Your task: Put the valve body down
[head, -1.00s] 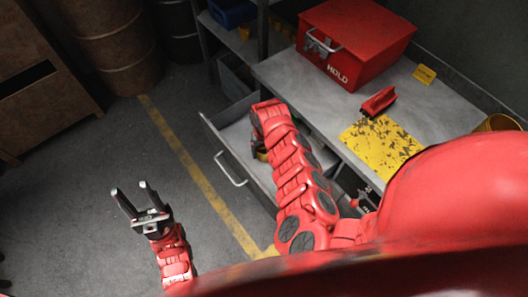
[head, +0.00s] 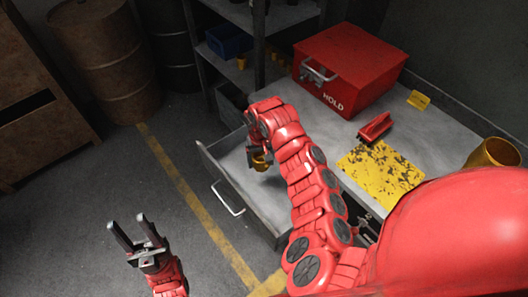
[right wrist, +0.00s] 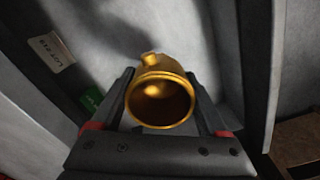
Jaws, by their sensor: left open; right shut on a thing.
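The valve body (right wrist: 160,95) is a golden, hollow, round fitting with a small stub on its far side. In the right wrist view it sits between the two fingers of my right gripper (right wrist: 164,108), which is shut on it. In the head view the valve body (head: 261,162) shows at the end of my right arm, over the open drawer (head: 217,165). My right gripper (head: 259,152) is partly hidden by the arm there. I cannot tell whether the valve body touches the drawer floor. My left gripper (head: 136,236) is open and empty over the floor at lower left.
The bench top (head: 322,118) holds a red HOLD box (head: 350,65), a small red object (head: 375,128), a worn yellow sheet (head: 380,174) and a golden container (head: 493,153). Shelves with a blue bin (head: 229,41) stand behind. A green item (right wrist: 91,98) and a LOT label (right wrist: 50,53) show near the drawer.

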